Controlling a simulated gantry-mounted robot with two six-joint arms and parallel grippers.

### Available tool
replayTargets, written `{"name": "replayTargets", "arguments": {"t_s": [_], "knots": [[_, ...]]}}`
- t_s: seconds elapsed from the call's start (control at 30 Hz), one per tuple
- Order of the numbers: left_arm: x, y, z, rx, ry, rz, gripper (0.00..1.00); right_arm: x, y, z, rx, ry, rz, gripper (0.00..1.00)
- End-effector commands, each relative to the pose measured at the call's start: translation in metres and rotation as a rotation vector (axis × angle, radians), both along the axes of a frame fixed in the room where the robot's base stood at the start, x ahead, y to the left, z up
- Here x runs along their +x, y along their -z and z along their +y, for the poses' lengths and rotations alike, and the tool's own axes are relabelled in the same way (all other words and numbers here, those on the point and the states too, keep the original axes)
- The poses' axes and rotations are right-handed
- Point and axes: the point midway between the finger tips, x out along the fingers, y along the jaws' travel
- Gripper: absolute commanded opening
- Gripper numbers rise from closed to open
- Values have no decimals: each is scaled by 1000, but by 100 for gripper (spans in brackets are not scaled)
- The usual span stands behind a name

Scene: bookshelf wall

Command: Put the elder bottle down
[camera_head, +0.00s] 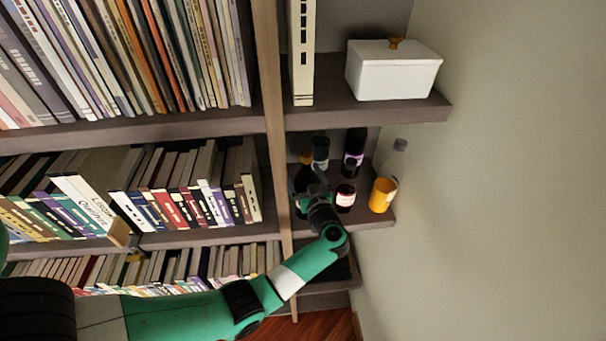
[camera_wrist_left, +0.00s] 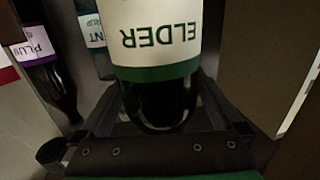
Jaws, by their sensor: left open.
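The elder bottle (camera_wrist_left: 157,40) fills the middle of the left wrist view, with a cream label reading ELDER upside down in the picture, a green band and a dark glossy end. My left gripper (camera_wrist_left: 160,105) is open, with one finger on each side of the bottle; I cannot tell whether either touches it. In the head view my left gripper (camera_head: 318,192) is at the middle shelf of the right bay, among the bottles.
A bottle with a purple label (camera_head: 353,158), a teal-labelled bottle (camera_head: 320,148), a dark bottle with a pale label (camera_head: 345,197) and an orange bottle (camera_head: 382,194) crowd the shelf. A wooden upright (camera_head: 276,150) borders it on the left. A white box (camera_head: 392,75) sits above.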

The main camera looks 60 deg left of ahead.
Motion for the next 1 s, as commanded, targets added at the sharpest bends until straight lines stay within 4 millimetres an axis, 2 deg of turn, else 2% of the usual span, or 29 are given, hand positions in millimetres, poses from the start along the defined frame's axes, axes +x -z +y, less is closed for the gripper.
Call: {"name": "replayTargets", "arguments": {"t_s": [0.07, 0.17, 0.4, 0.6, 0.73, 1.0], "knots": [[0, -3, -3, 0, 1, 0, 100, 0, -1, 0, 0, 0, 0, 50], [-1, -4, -18, 0, 4, 1, 100, 0, -3, 0, 0, 0, 0, 50], [-8, -6, -76, 0, 6, 0, 100, 0, -7, 0, 0, 0, 0, 50], [-14, -8, -111, 0, 3, -1, 100, 0, -6, 0, 0, 0, 0, 50], [-15, -8, -119, 0, 1, 0, 100, 0, -6, 0, 0, 0, 0, 50], [-16, -8, -119, 0, 0, 0, 100, 0, -6, 0, 0, 0, 0, 50]]}}
